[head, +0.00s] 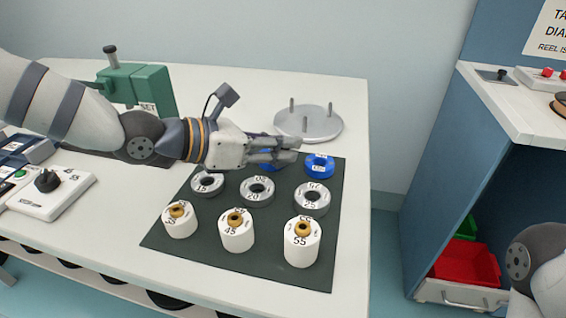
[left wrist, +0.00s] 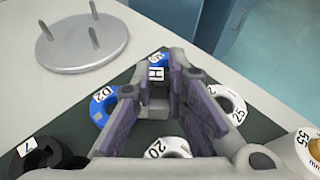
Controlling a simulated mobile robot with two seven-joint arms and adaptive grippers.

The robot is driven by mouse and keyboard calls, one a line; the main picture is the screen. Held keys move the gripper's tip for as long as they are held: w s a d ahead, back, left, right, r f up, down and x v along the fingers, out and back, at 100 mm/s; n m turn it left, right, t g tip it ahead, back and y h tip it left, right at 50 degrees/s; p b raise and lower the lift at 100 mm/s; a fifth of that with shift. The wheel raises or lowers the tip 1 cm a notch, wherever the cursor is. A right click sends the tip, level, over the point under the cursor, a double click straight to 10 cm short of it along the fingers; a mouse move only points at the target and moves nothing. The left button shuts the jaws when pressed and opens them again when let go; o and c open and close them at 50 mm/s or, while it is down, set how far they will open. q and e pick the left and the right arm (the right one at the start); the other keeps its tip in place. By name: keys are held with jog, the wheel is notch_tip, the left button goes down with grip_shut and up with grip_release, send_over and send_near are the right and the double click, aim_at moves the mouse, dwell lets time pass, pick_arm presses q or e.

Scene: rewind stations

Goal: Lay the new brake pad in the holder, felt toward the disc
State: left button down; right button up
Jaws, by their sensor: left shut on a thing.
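My left gripper (head: 272,152) is over the far edge of the dark mat, near the blue rings. In the left wrist view its purple-lined fingers (left wrist: 160,85) stand either side of a small grey piece (left wrist: 157,102); I cannot tell whether this is the brake pad or see a felt face. I cannot pick out a pad holder or brake disc with certainty. A flat grey metal disc (head: 308,124) with upright pegs stands behind the gripper; it also shows in the left wrist view (left wrist: 70,48). My right gripper is out of view.
The mat (head: 165,241) carries a blue ring (head: 320,165), grey numbered rings (head: 257,190) and white cylinders (head: 303,250). A green clamp-like device (head: 150,85) and a white knob box (head: 50,193) are at left. A blue cabinet (head: 440,200) with a red bin (head: 466,265) is at right.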

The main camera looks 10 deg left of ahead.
pick_arm(q)
notch_tip(320, 180, down, 3)
jog(key=shift+w+d+f, duration=0.1)
jog(key=shift+w+f, duration=0.05)
jog(key=shift+f, duration=0.05)
jog(key=shift+f, duration=0.15)
jog(key=c, duration=1.6)
grip_release()
